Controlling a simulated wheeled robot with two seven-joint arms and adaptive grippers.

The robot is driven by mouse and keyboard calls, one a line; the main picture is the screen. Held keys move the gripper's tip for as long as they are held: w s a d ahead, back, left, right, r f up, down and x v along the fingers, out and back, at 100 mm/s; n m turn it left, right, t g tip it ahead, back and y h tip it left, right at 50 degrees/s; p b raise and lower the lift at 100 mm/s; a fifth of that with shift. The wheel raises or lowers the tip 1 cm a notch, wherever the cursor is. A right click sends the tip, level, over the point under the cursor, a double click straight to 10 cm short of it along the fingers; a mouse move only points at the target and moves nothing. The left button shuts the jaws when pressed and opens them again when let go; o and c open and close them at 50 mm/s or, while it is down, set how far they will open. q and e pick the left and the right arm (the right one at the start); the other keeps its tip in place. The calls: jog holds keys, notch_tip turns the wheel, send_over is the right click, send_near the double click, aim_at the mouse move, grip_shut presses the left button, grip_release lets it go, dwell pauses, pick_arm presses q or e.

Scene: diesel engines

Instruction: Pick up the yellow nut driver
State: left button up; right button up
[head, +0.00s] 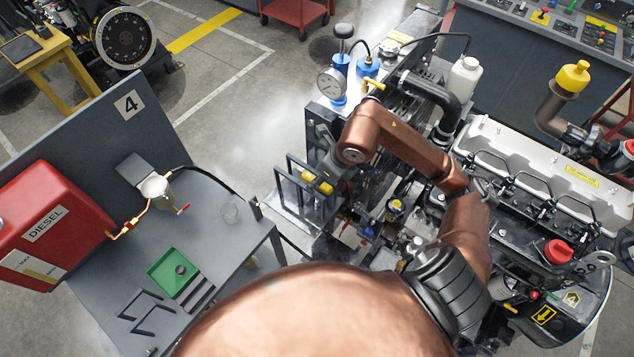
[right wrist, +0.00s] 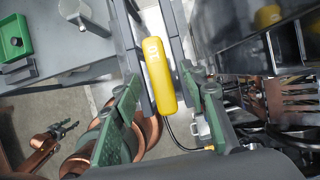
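The yellow nut driver (right wrist: 158,75), marked 10, stands out in the right wrist view between two dark bars of a rack (right wrist: 136,60). In the head view its yellow handle (head: 318,183) shows at the dark rack (head: 288,188) beside the engine, partly covered by a bar. My right gripper (right wrist: 162,92) is open, with one green-padded finger on each side of the handle's near end and visible gaps to it. In the head view my right arm hides much of this gripper. My left gripper is not clearly visible.
The engine (head: 580,178) with hoses and caps stands close on the right. A red diesel tank (head: 45,225) is mounted at far left.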

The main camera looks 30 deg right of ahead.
jog(key=shift+f, duration=0.15)
jog(key=shift+c, duration=0.5)
grip_shut()
